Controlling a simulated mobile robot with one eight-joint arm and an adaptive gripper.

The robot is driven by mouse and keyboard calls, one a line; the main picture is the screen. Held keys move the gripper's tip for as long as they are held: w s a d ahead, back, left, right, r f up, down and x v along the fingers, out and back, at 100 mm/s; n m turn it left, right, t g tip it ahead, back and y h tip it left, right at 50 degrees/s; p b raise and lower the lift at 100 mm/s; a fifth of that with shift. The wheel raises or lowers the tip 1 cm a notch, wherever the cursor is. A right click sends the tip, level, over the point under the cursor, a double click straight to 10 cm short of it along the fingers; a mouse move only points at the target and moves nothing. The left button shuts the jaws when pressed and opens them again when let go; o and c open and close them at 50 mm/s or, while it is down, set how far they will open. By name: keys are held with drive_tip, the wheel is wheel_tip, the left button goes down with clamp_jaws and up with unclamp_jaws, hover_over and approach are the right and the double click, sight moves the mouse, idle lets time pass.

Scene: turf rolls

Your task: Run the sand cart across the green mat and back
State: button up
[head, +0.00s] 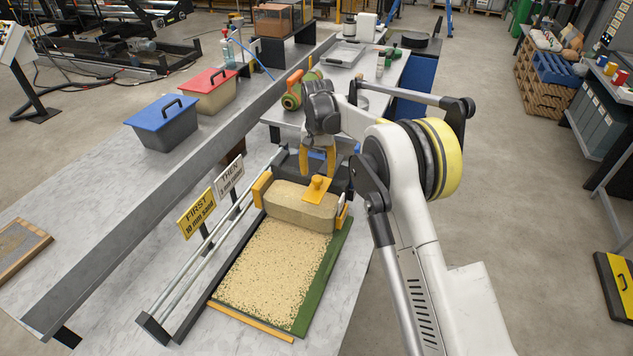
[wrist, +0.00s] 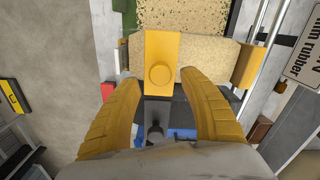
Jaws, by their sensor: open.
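The sand cart (head: 300,207) is a sand-coloured block with orange end pieces and an orange knobbed handle (head: 317,188) on top. It stands across the far end of the green mat (head: 327,285). Speckled tan sand (head: 268,270) covers most of the mat; a bare green strip shows along its right side. My gripper (head: 318,172) is open, its yellow fingers pointing down just behind and above the handle. In the wrist view the round knob (wrist: 160,75) appears between the two fingertips (wrist: 160,80); no contact is visible. The cart's sandy top (wrist: 205,52) also shows there.
Rails (head: 200,265) run along the mat's left side. Two signs stand there, a yellow one reading "FIRST 10 mm sand" (head: 197,213) and a white "THEN" one (head: 229,178). Blue-lidded (head: 162,115) and red-lidded (head: 208,82) tubs stand beyond a grey beam.

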sight(317, 177)
wheel_tip(317, 177, down, 4)
drive_tip(key=shift+f, duration=0.25)
clamp_jaws()
